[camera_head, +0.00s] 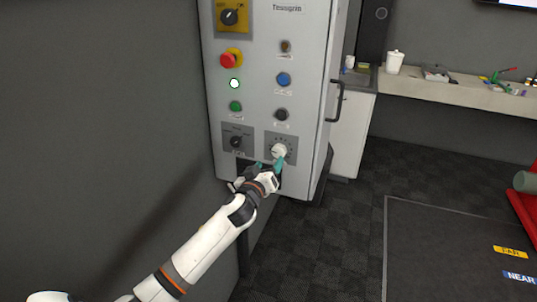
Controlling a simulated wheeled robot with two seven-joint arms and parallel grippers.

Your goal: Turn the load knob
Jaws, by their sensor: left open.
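The load knob (278,150) is a pale round knob on a dark dial plate with tick marks, at the lower right of the grey control cabinet (257,101). My left gripper (278,164) is open, its teal fingertips just below the knob and overlapping its lower edge in the picture. Whether the fingertips touch the knob I cannot tell. A second, black knob (236,142) sits on a plate to the left. My right gripper is not in view.
Above the knob are a black button (281,115), a blue button (283,79), a green button (235,106) and a red emergency stop (229,60). A door handle (337,101) sticks out at the cabinet's right. A bench (450,92) with tools stands farther right.

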